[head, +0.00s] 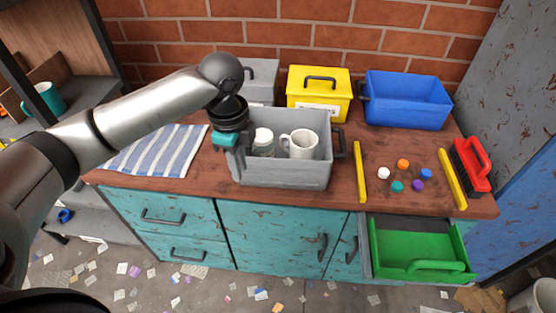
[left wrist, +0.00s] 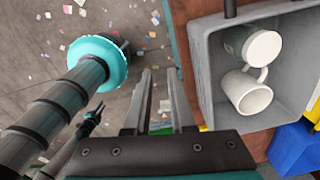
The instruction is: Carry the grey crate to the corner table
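The grey crate (head: 283,175) stands upright on the brown worktop, with a white mug (head: 300,144) and a second white-topped vessel (head: 263,140) inside. Its right handle (head: 338,142) shows dark; its left end is partly hidden by my left gripper (head: 236,160). In the left wrist view the gripper's fingers (left wrist: 160,73) are apart, with floor visible between them. The crate (left wrist: 206,85) lies to their right in that view, apart from the fingers. I cannot make out the corner table.
A grey bin (head: 262,72), a yellow bin (head: 318,88) and a blue bin (head: 408,100) stand behind. A striped cloth (head: 155,150) lies left. Yellow strips (head: 360,172), coloured discs and a red brush (head: 473,163) lie right. A green drawer (head: 415,245) is open; scraps litter the floor.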

